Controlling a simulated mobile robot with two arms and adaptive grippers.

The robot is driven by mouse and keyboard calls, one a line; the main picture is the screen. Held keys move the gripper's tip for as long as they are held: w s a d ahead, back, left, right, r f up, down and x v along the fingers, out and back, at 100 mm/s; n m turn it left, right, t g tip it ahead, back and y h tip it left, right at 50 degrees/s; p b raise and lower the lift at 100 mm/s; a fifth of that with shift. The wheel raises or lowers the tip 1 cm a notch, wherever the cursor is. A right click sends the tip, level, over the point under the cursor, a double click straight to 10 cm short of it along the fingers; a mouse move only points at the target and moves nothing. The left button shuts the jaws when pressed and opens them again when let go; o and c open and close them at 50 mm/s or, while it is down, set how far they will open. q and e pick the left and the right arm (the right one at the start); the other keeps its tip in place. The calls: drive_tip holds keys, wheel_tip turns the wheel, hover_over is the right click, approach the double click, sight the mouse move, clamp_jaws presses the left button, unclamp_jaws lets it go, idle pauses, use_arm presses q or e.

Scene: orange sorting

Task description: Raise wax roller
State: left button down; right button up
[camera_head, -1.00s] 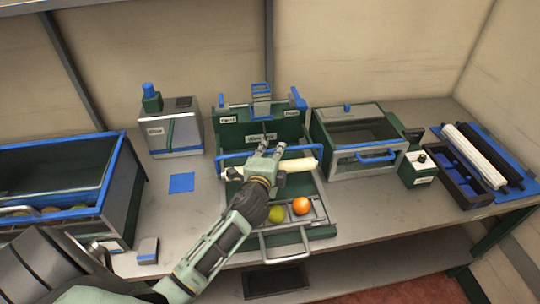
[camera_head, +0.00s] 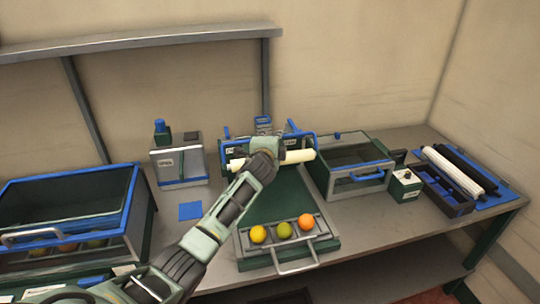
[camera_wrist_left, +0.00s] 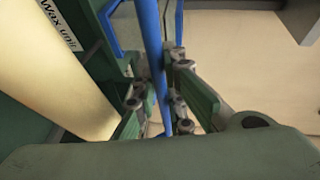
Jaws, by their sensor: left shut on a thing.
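The cream wax roller (camera_head: 300,157) lies level across the green wax unit, in front of its upright back panel. A blue bar (camera_head: 304,141) runs along the unit above the roller. My left gripper (camera_head: 264,146) is at the bar, and its forearm hides the middle of the roller. In the left wrist view my left gripper (camera_wrist_left: 158,98) is shut on the blue bar (camera_wrist_left: 152,45), with the roller (camera_wrist_left: 55,75) beside it on the left. The "Wax unit" label shows there. My right gripper is not in view.
Below the roller, a bare green ramp (camera_head: 275,195) leads to a tray with a yellow fruit (camera_head: 258,234), a green one (camera_head: 285,230) and an orange one (camera_head: 306,222). A blue-rimmed bin (camera_head: 130,200) stands left.

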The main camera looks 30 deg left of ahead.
use_arm(q)
drive_tip(key=shift+w+a+r, duration=0.55)
drive_tip(key=shift+w+r, duration=0.05)
drive_tip(key=shift+r, duration=0.2)
drive_tip(key=shift+r, duration=0.1)
drive_tip(key=c, duration=2.1)
unclamp_jaws()
drive_tip(key=shift+o, duration=1.4)
drive_tip(key=shift+w, duration=0.1)
drive_tip(key=shift+f, duration=0.3)
drive_tip(key=shift+s, duration=0.2)
drive_tip(key=v, duration=1.1)
drive_tip(key=shift+s+d, duration=0.2)
drive_tip(key=shift+s, duration=0.15)
